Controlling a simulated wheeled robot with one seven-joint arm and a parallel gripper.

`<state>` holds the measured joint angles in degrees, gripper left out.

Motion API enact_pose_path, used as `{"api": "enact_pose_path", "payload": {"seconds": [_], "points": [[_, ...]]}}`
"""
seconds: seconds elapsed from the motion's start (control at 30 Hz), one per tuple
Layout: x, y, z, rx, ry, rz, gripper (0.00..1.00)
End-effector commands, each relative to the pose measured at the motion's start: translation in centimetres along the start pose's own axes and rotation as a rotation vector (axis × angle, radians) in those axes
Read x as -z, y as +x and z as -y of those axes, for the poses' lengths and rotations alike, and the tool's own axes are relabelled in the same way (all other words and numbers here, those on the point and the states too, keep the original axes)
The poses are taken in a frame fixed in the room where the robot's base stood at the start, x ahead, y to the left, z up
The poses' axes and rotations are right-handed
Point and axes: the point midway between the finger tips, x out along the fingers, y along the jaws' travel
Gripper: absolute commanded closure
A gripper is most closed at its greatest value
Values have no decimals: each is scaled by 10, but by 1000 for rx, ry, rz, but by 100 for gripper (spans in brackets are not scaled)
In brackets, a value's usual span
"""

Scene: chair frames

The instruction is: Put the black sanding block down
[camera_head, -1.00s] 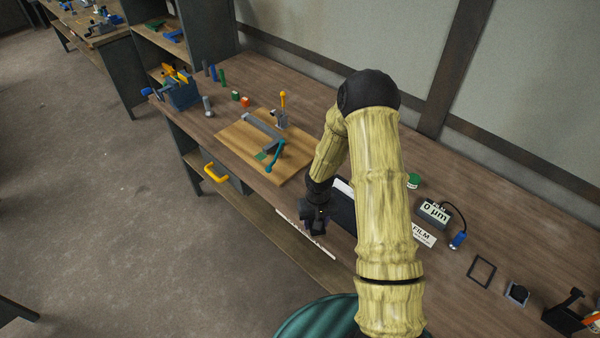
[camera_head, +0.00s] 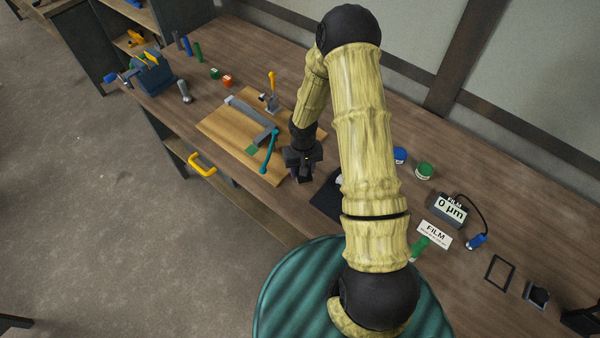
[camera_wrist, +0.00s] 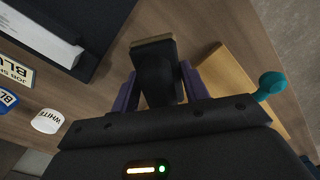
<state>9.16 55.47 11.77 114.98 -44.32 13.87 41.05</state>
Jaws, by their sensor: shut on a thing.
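My gripper (camera_head: 303,172) is over the workbench, between the wooden board and a dark mat or tray. In the wrist view my gripper (camera_wrist: 160,88) has its purple fingers closed on the black sanding block (camera_wrist: 153,70). The block has a tan strip along its far edge and sticks out beyond the fingers. In the head view the block cannot be told apart from the dark gripper. Bare bench top shows beyond the block in the wrist view; I cannot tell whether the block touches it.
The wooden board (camera_head: 222,126) with a clamp and teal handle (camera_head: 268,152) lies left of my gripper. The dark mat or tray (camera_head: 325,203) is to the right, partly behind my arm. A white cap (camera_wrist: 47,120) and labels show in the wrist view. A green stool (camera_head: 275,300) stands in front.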

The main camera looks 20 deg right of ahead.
Motion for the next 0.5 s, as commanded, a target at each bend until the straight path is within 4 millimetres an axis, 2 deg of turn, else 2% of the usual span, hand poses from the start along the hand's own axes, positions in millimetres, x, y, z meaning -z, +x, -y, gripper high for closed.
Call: {"api": "enact_pose_path", "payload": {"seconds": [0.33,0.5], "points": [[0,-1,0,0,-12,0,80],[0,-4,0,2,-132,0,80]]}}
